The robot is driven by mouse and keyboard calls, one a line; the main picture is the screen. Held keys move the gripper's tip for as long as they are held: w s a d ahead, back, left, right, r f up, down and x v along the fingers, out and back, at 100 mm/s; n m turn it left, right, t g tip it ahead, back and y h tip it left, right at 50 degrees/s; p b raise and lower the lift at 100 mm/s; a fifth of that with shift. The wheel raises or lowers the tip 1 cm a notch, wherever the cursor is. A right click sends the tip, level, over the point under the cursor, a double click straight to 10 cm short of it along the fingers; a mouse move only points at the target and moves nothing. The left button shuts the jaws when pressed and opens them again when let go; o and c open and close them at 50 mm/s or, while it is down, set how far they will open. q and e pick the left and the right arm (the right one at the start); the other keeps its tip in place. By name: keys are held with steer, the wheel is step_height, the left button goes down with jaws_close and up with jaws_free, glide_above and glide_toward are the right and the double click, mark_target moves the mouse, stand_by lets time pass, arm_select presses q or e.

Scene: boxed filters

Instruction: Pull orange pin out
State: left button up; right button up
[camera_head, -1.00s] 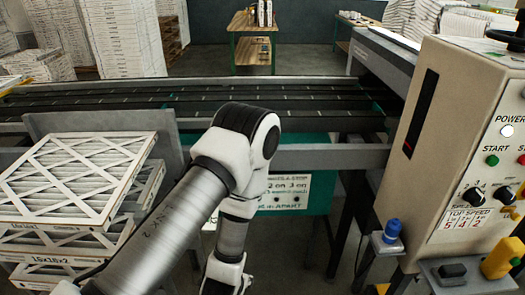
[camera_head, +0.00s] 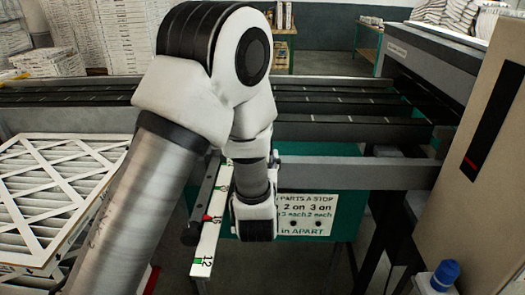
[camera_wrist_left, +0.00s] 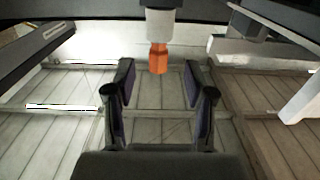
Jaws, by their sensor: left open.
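An orange pin (camera_wrist_left: 158,58) shows in the left wrist view, hanging below a pale round collar (camera_wrist_left: 160,22) under a dark beam. My left gripper (camera_wrist_left: 158,84) is open and empty. Its two dark fingers stand to either side, with the pin just beyond the gap between their tips. No contact with the pin is visible. In the head view my left arm reaches down in front of the conveyor, and its gripper and the pin are hidden there. My right gripper is not in view.
A conveyor (camera_head: 330,102) runs across the back. A white numbered strip (camera_head: 210,225) hangs beside my arm, near a printed sign (camera_head: 306,214). Boxed filters (camera_head: 50,195) are stacked at left. A beige control cabinet (camera_head: 490,165) and blue knob (camera_head: 445,273) stand at right.

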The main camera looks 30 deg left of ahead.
arm_select(q)
steer(key=x, duration=0.4)
steer(key=p+x, duration=0.1)
steer(key=x, duration=0.1)
steer(key=shift+w+r, duration=0.15)
steer(key=shift+r, duration=0.2)
steer(key=shift+d+r, duration=0.15)
steer(key=shift+r, duration=0.1)
steer(key=shift+f, duration=0.15)
steer(key=c, duration=1)
jaws_close()
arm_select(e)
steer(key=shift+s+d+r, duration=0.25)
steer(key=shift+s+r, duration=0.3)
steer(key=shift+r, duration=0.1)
arm_select(q)
steer(key=shift+r+p, duration=2.45)
steer(key=shift+r, duration=0.8)
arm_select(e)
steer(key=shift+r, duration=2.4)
